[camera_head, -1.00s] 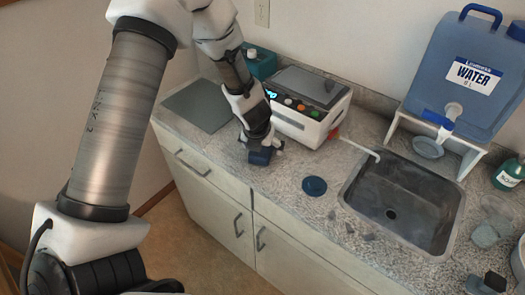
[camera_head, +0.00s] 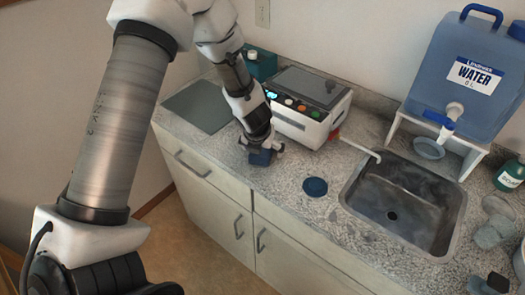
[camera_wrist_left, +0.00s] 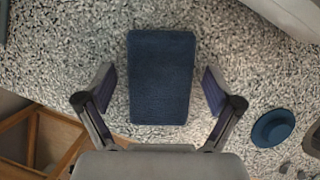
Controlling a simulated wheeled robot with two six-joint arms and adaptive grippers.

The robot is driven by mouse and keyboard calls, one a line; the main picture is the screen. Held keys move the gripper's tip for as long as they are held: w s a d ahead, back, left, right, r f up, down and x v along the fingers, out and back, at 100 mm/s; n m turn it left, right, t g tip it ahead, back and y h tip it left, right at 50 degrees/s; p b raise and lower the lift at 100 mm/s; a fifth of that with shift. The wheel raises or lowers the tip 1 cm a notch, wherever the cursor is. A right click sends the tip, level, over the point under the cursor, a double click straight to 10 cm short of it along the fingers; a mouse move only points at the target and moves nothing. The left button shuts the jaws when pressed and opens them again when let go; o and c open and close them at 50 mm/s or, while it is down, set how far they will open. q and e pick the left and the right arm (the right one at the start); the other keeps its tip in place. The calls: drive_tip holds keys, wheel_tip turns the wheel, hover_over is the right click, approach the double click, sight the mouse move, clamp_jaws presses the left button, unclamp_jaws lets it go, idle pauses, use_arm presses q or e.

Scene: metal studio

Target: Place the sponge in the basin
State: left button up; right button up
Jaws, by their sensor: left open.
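The sponge (camera_wrist_left: 161,77) is a dark blue rectangular block lying on the speckled counter; in the head view it shows at my left gripper's tips (camera_head: 262,158). My left gripper (camera_wrist_left: 160,90) is open, with one finger on each side of the sponge and a gap on both sides. In the head view the left gripper (camera_head: 262,148) points down at the counter near its front edge. The basin (camera_head: 425,242) is a grey metal sink set in the counter to the right, with a dark drain and nothing in it. My right gripper is not in view.
A white machine with coloured buttons (camera_head: 300,125) stands just behind the left gripper. A round blue lid (camera_head: 315,187) lies between sponge and basin. A blue water container (camera_head: 465,75) stands on a white stand behind the basin. A grey mat (camera_head: 198,106) lies at left.

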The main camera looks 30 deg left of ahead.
use_arm(q)
drive_tip(key=c, duration=1)
drive_tip(key=shift+c, duration=0.2)
drive_tip(key=shift+r+p, duration=0.3)
drive_tip(key=shift+p, duration=0.1)
wheel_tip(320, 180, up, 10)
drive_tip(key=p, duration=0.5)
drive_tip(key=shift+p, duration=0.4)
